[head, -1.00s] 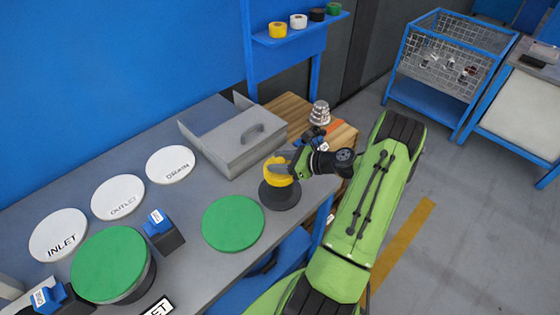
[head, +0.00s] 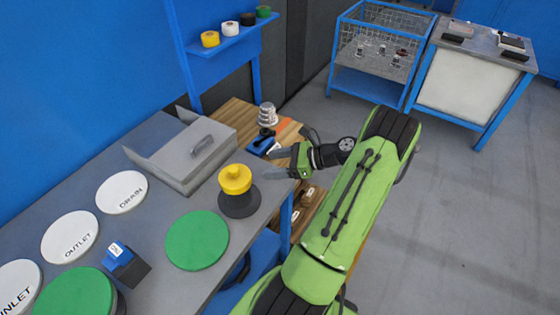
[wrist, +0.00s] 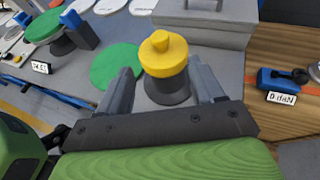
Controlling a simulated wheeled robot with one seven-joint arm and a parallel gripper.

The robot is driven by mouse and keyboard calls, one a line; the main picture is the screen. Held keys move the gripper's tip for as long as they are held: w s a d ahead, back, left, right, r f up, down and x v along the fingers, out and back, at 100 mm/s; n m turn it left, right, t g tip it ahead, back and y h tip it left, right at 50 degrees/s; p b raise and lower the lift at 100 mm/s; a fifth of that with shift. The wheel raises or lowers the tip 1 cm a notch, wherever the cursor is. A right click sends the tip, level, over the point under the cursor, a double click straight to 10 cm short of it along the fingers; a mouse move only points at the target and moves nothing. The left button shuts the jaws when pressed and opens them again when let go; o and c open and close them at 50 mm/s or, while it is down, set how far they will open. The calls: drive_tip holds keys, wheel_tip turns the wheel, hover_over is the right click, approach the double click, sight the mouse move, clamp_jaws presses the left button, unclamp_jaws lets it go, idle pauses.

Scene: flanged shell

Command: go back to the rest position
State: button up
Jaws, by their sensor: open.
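My gripper (head: 277,163) is open and empty at the end of my green arm, to the right of a yellow-topped piece (head: 235,179). That piece stands upright on a dark round base (head: 239,204) near the right end of the grey bench. In the wrist view the yellow-topped piece (wrist: 163,55) shows beyond and between the two spread fingers (wrist: 165,95). The fingers look apart from it.
A green disc (head: 197,240) and white labelled discs (head: 121,192) lie on the grey bench. A grey box with a handle (head: 190,150) stands behind. A blue tool (head: 261,142) lies on the wooden top. Open floor (head: 460,220) lies to the right.

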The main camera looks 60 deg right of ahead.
drive_tip(key=shift+v, duration=0.9)
drive_tip(key=w+a+r+n+g+h, duration=0.1)
drive_tip(key=w+a+r+n+g, duration=0.25)
drive_tip(key=a+n, duration=0.3)
drive_tip(key=w+a+r+n+g, duration=0.2)
drive_tip(key=a+r+n, duration=0.25)
drive_tip(key=a, duration=0.25)
drive_tip(key=w+a+r+n+g+h, duration=0.1)
drive_tip(key=w+a+r+n+g, duration=0.15)
drive_tip(key=a+n, duration=0.4)
drive_tip(key=s+a+r+n+t+h, duration=0.1)
drive_tip(key=s+a+r+n+h, duration=0.2)
drive_tip(key=s+a+n, duration=0.9)
wheel_tip(320, 180, up, 4)
drive_tip(key=s+n, duration=0.1)
drive_tip(key=s, duration=0.1)
drive_tip(key=shift+s+f+n+h, duration=0.25)
drive_tip(key=shift+s+n+h, duration=0.05)
drive_tip(key=shift+s+n, duration=0.05)
